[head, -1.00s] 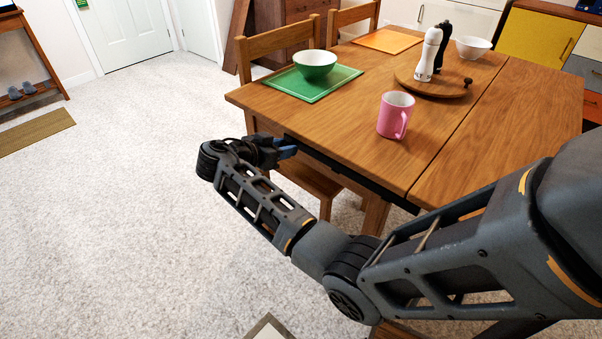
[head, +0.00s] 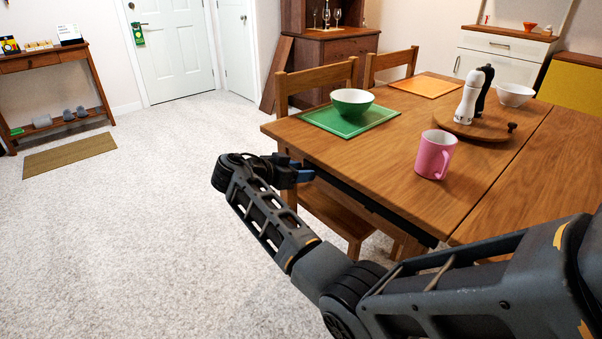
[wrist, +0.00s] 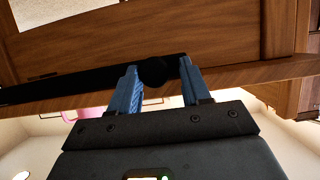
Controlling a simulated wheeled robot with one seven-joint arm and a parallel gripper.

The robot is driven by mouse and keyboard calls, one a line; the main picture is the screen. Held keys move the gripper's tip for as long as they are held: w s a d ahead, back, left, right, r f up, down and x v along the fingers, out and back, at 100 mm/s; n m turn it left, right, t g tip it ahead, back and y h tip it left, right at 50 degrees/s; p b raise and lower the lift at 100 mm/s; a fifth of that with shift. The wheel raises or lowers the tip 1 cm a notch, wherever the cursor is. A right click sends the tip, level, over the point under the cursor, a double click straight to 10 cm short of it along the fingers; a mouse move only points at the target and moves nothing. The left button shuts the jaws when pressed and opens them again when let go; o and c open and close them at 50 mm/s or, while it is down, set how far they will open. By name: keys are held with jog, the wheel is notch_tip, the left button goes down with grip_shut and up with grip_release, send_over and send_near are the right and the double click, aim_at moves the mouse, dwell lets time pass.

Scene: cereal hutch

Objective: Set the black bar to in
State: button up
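The black bar (head: 376,207) runs along under the near long edge of the wooden table (head: 345,150). My gripper (head: 308,174) is at the table's near side, by the bar's far end. In the wrist view the blue fingers of my gripper (wrist: 158,70) stand apart, one on each side of the round part, with gaps showing. I cannot tell whether the round part is between the fingertips or just beyond them.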

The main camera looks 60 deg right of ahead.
jog(key=o, duration=0.3)
jog(key=v, duration=0.7)
jog(key=shift+a, duration=0.35)
jog(key=shift+w+r, duration=0.15)
